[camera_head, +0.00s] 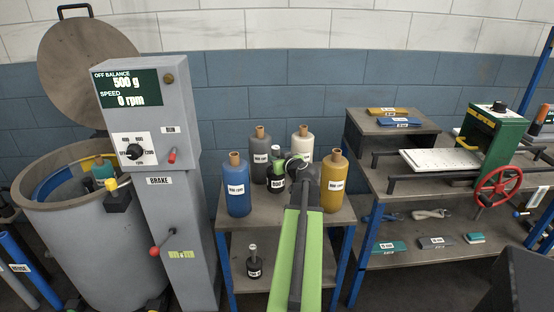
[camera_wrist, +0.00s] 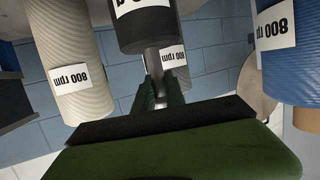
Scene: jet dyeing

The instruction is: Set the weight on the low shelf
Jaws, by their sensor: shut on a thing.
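My gripper (camera_head: 277,154) is shut on the stem of a black weight (camera_head: 276,184) with a white label, and holds it upright among the bobbins at the top of the small table. In the wrist view the picture is upside down: the green fingers (camera_wrist: 160,92) close on the grey stem of the weight (camera_wrist: 142,28). Whether its base touches the tabletop cannot be told. The low shelf (camera_head: 238,243) is under this tabletop. Another small black weight (camera_head: 254,268) stands upright on its left part. My arm hides part of the shelf's right side.
A blue bobbin (camera_head: 237,190), a grey one (camera_head: 260,150), a white one (camera_head: 301,143) and a yellow one (camera_head: 334,182) stand around the held weight. A grey control post (camera_head: 160,140) and drum (camera_head: 95,240) stand left. A bench (camera_head: 400,185) with a green press (camera_head: 497,135) stands right.

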